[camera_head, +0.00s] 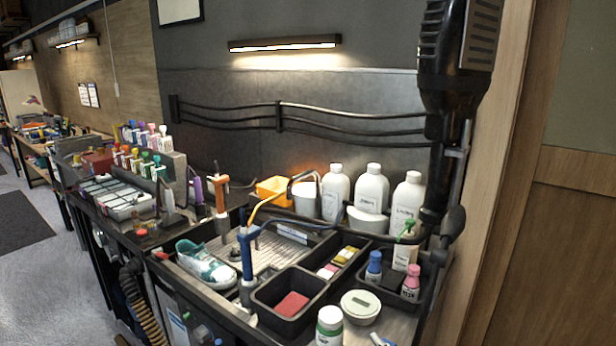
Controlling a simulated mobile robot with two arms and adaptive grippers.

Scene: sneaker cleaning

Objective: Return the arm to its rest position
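Neither my left nor my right gripper shows in the head view, and no part of either arm can be made out for sure. A white and teal sneaker (207,265) lies at the left of the black wash station, next to a ribbed metal drain board (270,253). Nothing is seen touching the sneaker. A blue upright tool with a yellow hose (247,254) stands just right of it and an orange-topped one (220,202) stands behind.
A black bin with a red sponge (262,293), several white bottles (371,190), small blue (374,266) and pink (411,283) bottles, and a round white tub (360,306) crowd the station. A dark dryer-like device (455,70) hangs at right. Open floor (40,270) lies at left.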

